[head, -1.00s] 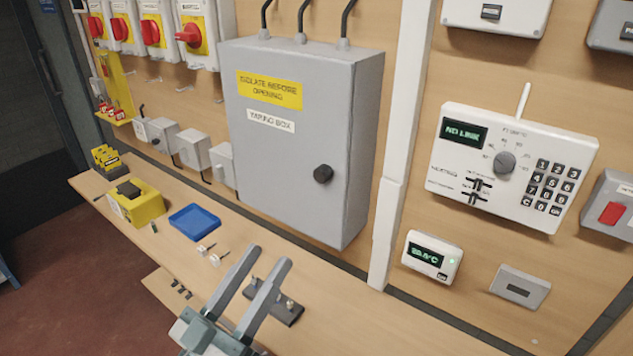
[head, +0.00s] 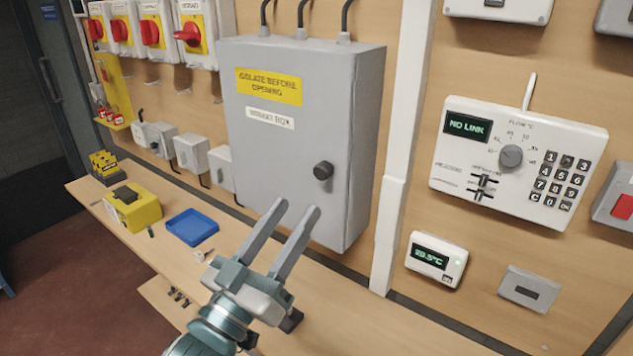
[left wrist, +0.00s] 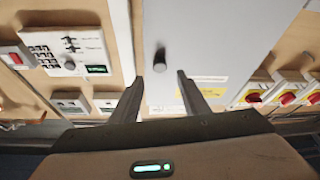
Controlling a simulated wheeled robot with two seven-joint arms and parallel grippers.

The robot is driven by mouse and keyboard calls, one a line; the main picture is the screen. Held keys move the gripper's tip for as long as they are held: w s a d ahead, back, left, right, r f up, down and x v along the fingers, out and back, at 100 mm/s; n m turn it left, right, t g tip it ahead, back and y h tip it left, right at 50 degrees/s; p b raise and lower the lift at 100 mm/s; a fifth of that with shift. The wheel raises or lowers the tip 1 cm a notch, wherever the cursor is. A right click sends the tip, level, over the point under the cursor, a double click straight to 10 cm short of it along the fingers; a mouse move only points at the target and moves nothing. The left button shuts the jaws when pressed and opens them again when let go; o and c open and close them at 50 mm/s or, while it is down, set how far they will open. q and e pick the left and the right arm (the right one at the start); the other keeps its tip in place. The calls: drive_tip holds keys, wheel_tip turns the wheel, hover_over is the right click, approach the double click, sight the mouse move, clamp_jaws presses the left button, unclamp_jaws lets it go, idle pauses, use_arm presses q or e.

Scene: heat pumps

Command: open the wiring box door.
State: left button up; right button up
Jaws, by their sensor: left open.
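The grey wiring box (head: 280,140) is mounted on the wooden wall panel, and its door looks shut. The door carries a yellow "isolate before opening" label (head: 269,87), a white label (head: 270,118) and a round black knob (head: 323,171) near its right edge. My left gripper (head: 298,206) is open and empty, below and a little left of the knob, its fingers pointing up toward the door. In the left wrist view the knob (left wrist: 160,61) shows beyond and between the two open fingers (left wrist: 160,82), apart from them. My right gripper is not in view.
A wooden bench (head: 350,325) runs below the panel, with a blue tray (head: 192,227) and a yellow box (head: 135,207). A white vertical trunking (head: 393,190) stands right of the box. A keypad controller (head: 518,160) and a thermostat (head: 436,259) are further right.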

sight(319, 176)
use_arm(q)
drive_tip(key=p+x, duration=0.2)
drive_tip(key=x, duration=0.5)
drive_tip(key=shift+r+p, duration=0.15)
drive_tip(key=shift+p, duration=0.2)
drive_tip(key=shift+w+d+r, duration=0.15)
drive_tip(key=shift+w+d, duration=0.25)
drive_tip(key=shift+w, duration=0.25)
clamp_jaws()
